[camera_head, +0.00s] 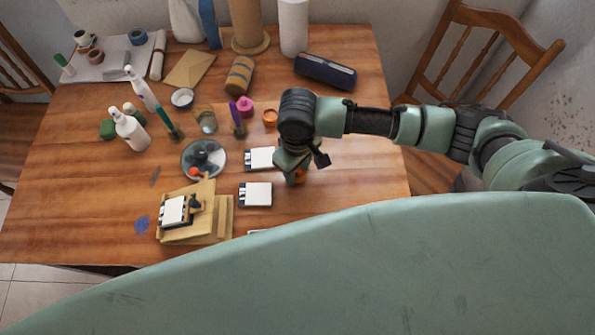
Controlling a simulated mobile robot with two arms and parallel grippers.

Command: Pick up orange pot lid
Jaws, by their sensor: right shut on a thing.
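The orange pot lid (299,177) shows only as a small orange patch under my right gripper (296,171). The right gripper points down at the table, right of the white cards, and is shut on the lid. The gripper and wrist hide most of the lid; I cannot tell whether it touches the table. An open orange pot (270,117) stands farther back, just left of my wrist. My left gripper is not in view.
A round palette dish (215,150), a pink pot (245,106) and bottles (130,132) stand farther left. The table's right side (365,170) is clear.

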